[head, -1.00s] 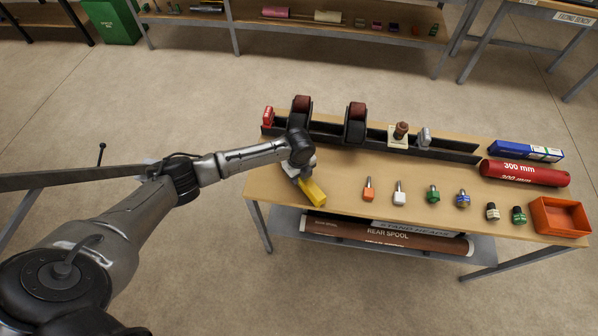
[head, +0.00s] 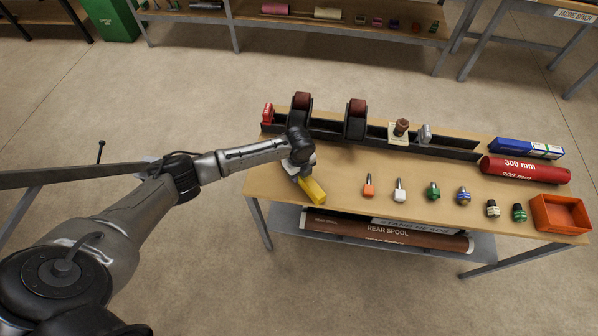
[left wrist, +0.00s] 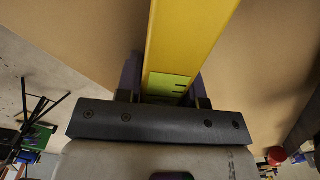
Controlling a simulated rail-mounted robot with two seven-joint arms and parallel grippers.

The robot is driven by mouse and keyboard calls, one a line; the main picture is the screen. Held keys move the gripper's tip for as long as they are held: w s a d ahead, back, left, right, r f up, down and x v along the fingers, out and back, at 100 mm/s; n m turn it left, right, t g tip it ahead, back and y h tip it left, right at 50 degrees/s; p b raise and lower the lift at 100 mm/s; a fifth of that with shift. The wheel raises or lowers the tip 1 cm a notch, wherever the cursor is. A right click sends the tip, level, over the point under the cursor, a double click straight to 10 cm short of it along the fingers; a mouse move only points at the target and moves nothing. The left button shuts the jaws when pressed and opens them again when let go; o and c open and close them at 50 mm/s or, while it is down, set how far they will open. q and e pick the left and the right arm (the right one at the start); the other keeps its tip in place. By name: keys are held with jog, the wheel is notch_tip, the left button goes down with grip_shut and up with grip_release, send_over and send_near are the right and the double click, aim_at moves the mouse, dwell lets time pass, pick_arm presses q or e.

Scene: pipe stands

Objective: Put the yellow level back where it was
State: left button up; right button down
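The yellow level (head: 313,190) is at the left end of the wooden bench top, lying at a slant toward the front edge. It fills the upper middle of the left wrist view (left wrist: 185,40), with a yellow-green vial and black marks near its gripped end. My left gripper (head: 300,174) is over that end, with one dark finger close against each side of the level in the left wrist view (left wrist: 165,85). The fingertips are partly hidden. I cannot tell whether the level touches the bench. My right gripper is in neither view.
A dark channel rail (head: 448,150) with roller stands runs along the bench back. Several small fittings, including an orange one (head: 369,187), stand right of the level. A red tube (head: 525,170), blue box (head: 527,148) and orange tray (head: 545,226) are at the right end.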

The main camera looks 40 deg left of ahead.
pick_arm(q)
jog(key=shift+o, duration=0.7)
jog(key=o, duration=0.5)
jog(key=shift+r, duration=0.1)
jog(key=shift+r, duration=3.65)
